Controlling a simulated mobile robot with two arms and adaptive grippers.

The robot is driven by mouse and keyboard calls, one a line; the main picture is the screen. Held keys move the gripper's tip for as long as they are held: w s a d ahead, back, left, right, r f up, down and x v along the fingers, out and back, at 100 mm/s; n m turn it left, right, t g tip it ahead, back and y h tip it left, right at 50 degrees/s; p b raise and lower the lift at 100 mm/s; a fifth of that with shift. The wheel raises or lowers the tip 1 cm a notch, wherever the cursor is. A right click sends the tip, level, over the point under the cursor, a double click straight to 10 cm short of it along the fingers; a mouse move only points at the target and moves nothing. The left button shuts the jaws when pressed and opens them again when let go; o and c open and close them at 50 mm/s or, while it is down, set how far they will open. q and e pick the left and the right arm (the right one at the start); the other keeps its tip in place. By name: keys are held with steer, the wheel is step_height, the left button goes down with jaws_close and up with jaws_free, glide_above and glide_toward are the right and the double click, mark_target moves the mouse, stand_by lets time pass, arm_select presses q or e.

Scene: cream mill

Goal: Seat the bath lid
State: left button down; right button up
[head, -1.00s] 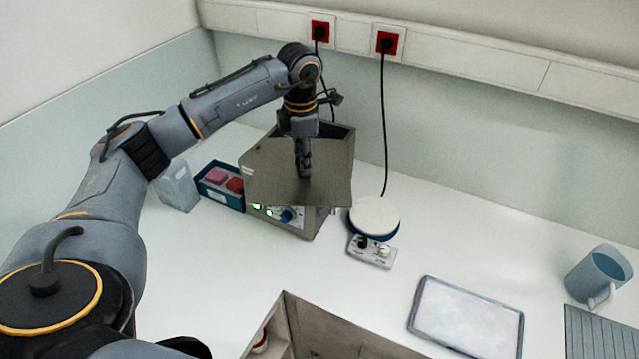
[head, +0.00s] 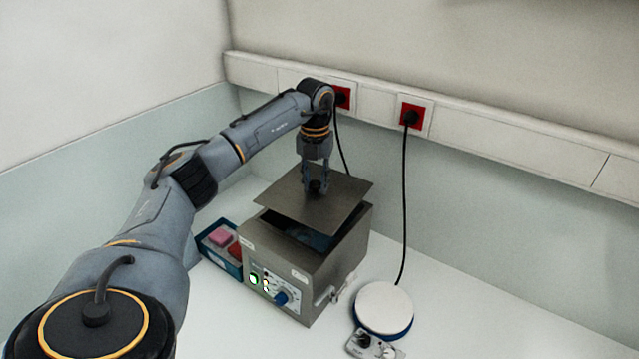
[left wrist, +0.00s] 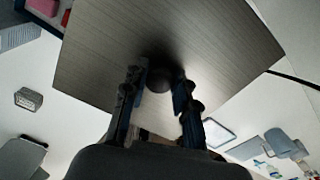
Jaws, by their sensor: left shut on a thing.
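The bath lid (head: 290,205) is a flat grey metal plate with a dark knob in its middle. My left gripper (head: 316,188) is shut on the knob and holds the lid above the bath. The lid also fills the upper part of the left wrist view (left wrist: 130,50), with the left gripper (left wrist: 160,88) around its knob. The bath (head: 275,258) is a grey metal box with a lit control panel at its front. Its opening shows dark below the lid's front and right edges. The lid looks tilted and turned against the rim. My right gripper is not in view.
A blue box (head: 212,252) with pink and red items stands close at the bath's left. A round white-topped plate device (head: 384,306) stands at its right, with a black cord up to the red wall socket (head: 412,117). The wall is close behind the bath.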

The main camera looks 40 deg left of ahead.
arm_select(q)
steer(key=shift+s+f, duration=0.25)
steer(key=shift+s, duration=0.45)
steer(key=shift+f, duration=0.4)
steer(key=shift+w+f+b, duration=0.2)
steer(key=shift+f+b, duration=0.15)
steer(key=shift+f, duration=0.15)
steer(key=shift+w+f+b, duration=0.15)
steer(key=shift+f+b, duration=0.2)
steer(key=shift+f, duration=0.65)
steer(key=shift+s, duration=0.1)
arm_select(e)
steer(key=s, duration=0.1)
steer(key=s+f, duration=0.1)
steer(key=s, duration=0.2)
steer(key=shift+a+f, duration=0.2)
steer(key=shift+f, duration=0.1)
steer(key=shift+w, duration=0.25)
